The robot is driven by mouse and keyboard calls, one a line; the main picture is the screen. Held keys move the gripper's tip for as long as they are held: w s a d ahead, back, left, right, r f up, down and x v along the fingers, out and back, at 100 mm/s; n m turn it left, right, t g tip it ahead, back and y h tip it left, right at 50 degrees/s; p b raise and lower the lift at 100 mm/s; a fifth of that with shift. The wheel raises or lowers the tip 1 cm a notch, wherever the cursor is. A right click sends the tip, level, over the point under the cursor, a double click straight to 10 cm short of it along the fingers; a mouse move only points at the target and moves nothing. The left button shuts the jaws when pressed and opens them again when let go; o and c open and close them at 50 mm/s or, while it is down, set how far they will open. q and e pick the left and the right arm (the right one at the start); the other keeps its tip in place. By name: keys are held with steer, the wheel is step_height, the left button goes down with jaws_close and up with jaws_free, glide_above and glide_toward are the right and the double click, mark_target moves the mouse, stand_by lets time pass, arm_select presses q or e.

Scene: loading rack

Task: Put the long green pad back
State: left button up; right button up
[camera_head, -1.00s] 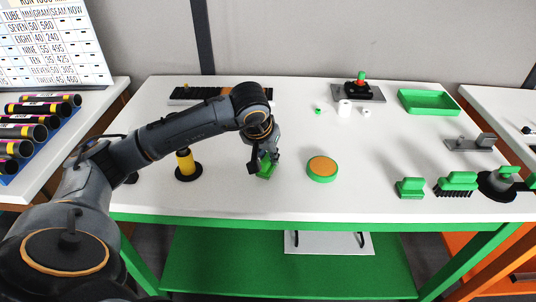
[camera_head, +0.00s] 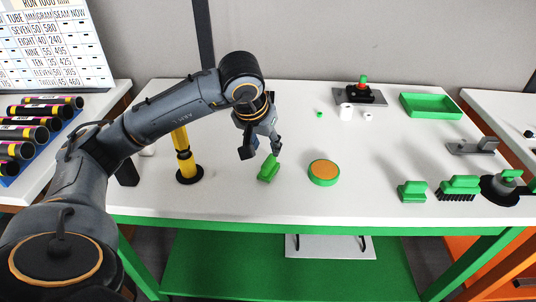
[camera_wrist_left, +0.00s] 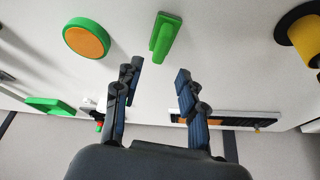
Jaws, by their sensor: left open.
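A long green pad (camera_head: 268,168) lies on the white table near its front, left of a round green pad with an orange top (camera_head: 323,172). It also shows in the left wrist view (camera_wrist_left: 165,38), beyond the fingertips. My left gripper (camera_head: 262,154) is open and empty, just above and behind the long pad, apart from it. Its spread fingers show in the left wrist view (camera_wrist_left: 158,72). My right gripper is not in view.
A yellow post on a black base (camera_head: 186,165) stands left of the pad. A green block (camera_head: 411,191), a green-backed brush (camera_head: 458,187) and a round black tool (camera_head: 500,187) sit at the front right. A green tray (camera_head: 430,105) is at the back right. The table's middle is clear.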

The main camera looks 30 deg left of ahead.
arm_select(q)
steer(key=shift+v, duration=2.2)
